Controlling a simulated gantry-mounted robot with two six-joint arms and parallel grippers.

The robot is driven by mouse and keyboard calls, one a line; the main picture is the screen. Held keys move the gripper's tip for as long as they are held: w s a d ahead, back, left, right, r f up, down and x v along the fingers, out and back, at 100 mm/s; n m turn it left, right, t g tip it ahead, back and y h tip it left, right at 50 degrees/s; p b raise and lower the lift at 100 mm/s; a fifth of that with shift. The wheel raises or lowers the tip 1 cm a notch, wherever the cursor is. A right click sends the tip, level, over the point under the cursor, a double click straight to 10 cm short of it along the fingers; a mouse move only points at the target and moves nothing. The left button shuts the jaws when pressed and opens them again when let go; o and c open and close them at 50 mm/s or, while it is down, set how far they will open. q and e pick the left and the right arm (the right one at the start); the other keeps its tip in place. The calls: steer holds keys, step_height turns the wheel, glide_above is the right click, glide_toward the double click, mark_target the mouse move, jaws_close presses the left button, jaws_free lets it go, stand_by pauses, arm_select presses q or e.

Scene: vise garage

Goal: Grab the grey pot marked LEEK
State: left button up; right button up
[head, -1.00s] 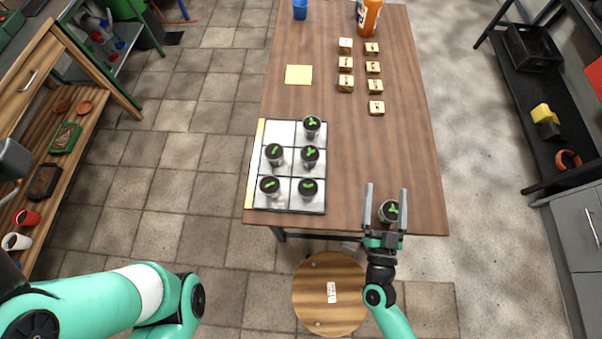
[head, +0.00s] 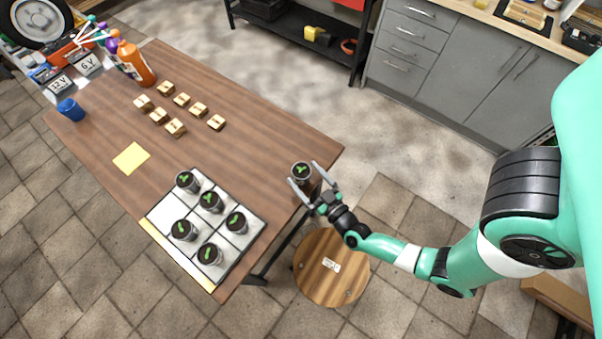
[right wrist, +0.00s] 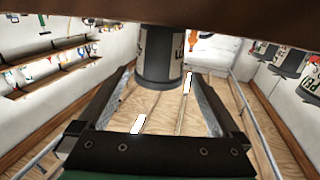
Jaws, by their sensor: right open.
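A dark grey pot with a green sprout (head: 301,171) stands alone at the table's near right corner. In the right wrist view the pot (right wrist: 158,68) is upright, with a pale label turned partly away; only a letter or so shows, so I cannot read the full name. My right gripper (head: 304,174) is open, with one finger on each side of this pot. In the right wrist view the gripper (right wrist: 160,78) shows gaps beside the pot. My left gripper is out of view.
A white sectioned tray (head: 216,260) holds several similar pots. Several wooden blocks (head: 175,127), a yellow note (head: 131,158), a blue cup (head: 70,109) and an orange bottle (head: 137,64) stand or lie farther off. A round stool (head: 318,285) is below the table edge.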

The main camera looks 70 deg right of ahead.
mark_target(296, 164)
steer(key=b+x, duration=0.1)
steer(key=x, duration=0.4)
steer(key=shift+d, duration=0.1)
steer(key=shift+r, duration=0.1)
steer(key=c, duration=1.4)
steer(key=shift+r, duration=0.1)
